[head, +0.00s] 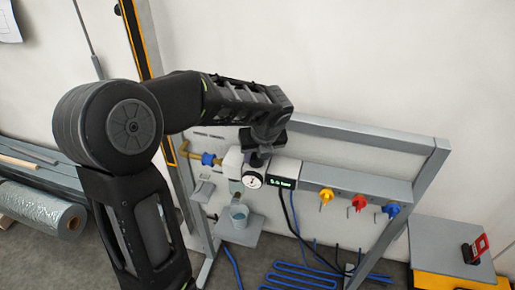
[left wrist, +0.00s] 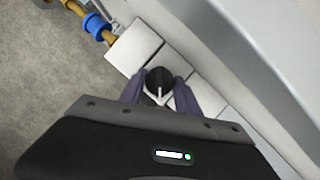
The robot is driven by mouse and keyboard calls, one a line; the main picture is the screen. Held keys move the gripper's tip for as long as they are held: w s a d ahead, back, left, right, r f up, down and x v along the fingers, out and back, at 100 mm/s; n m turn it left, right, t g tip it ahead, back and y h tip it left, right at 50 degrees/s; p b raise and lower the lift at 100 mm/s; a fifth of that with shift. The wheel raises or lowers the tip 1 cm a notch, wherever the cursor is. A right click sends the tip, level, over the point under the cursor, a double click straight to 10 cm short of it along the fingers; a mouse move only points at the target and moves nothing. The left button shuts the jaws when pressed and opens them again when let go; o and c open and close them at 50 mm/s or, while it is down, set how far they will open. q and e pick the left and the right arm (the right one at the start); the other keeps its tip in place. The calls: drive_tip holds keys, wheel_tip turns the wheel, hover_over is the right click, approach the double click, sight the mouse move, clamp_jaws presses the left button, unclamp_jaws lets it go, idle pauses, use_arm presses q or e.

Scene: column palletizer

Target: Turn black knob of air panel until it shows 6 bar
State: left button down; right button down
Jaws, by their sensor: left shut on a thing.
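The air panel (head: 345,179) stands by the wall, with a grey frame. On it are a round white gauge (head: 253,180) and a black display (head: 285,183) with green digits ending in "bar"; the number is too small to read surely. The black knob (left wrist: 159,77) has a white pointer line and sits on a white block in the left wrist view. My left gripper (head: 258,158) reaches down from above onto the regulator. In the left wrist view its two fingers (left wrist: 159,92) close on the knob from both sides. The gripper hides the knob in the head view. My right gripper is out of view.
Yellow (head: 327,195), red (head: 359,202) and blue (head: 391,209) fittings line the panel's right side. A blue ring (head: 208,159) sits on the brass pipe at left. A cup-like bowl (head: 239,214) hangs below the regulator. Blue hoses (head: 300,275) lie on the floor.

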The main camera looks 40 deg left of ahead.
use_arm(q)
drive_tip(key=shift+s+a+r+m+p, duration=0.1)
drive_tip(key=shift+r+m+p, duration=0.2)
drive_tip(key=shift+m, duration=0.3)
drive_tip(key=shift+f+m+t, duration=0.3)
drive_tip(key=c, duration=0.9)
unclamp_jaws()
drive_tip(key=shift+r, duration=0.1)
drive_tip(key=v, duration=0.7)
drive_tip(key=shift+r, duration=0.3)
